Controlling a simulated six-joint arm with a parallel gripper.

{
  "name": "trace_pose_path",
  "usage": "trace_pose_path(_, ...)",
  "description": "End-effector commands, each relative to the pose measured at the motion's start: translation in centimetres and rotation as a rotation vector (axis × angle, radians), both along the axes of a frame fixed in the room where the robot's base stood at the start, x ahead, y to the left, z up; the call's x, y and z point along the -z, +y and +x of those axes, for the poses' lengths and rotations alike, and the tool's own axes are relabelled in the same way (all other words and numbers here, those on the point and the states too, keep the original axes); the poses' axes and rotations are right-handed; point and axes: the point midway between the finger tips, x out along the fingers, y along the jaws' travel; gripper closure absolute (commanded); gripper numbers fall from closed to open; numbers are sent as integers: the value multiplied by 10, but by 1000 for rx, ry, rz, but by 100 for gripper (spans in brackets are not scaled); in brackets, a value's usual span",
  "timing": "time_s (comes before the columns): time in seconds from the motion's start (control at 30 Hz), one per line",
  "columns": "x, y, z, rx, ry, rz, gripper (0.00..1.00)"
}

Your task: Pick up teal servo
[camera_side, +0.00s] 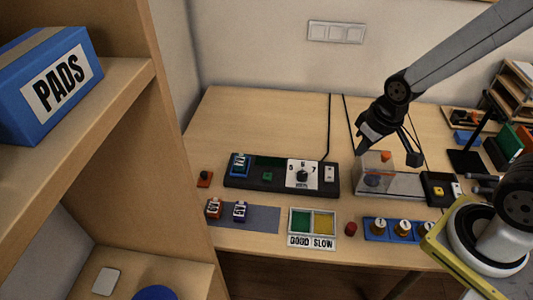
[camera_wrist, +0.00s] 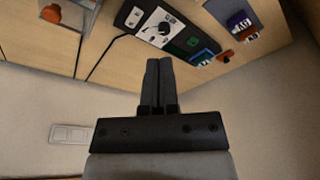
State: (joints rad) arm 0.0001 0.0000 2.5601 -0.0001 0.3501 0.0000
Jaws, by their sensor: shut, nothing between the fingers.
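The teal servo (camera_side: 239,164) sits at the left end of the black tester box (camera_side: 268,187) in the side view. In the wrist view the teal servo (camera_wrist: 202,57) shows at the box's near end, beyond my fingertips.
An orange servo (camera_side: 213,208) and a purple servo (camera_side: 239,211) stand on a grey-blue mat (camera_side: 265,219). A sorting tray (camera_side: 312,241) marked GOOD and SLOW and a blue rack (camera_side: 377,236) stand along the front edge. Black cables run behind.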

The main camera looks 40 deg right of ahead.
Motion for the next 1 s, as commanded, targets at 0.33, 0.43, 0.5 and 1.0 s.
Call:
trace_pose_path(0.33,0,0,0,0,0,0,0)
trace_pose_path(0.43,0,0,0,0,0,0,0)
trace_pose_path(0.5,0,0,0,0,0,0,0)
trace_pose_path(1.0,20,13,17,248,125,146,0)
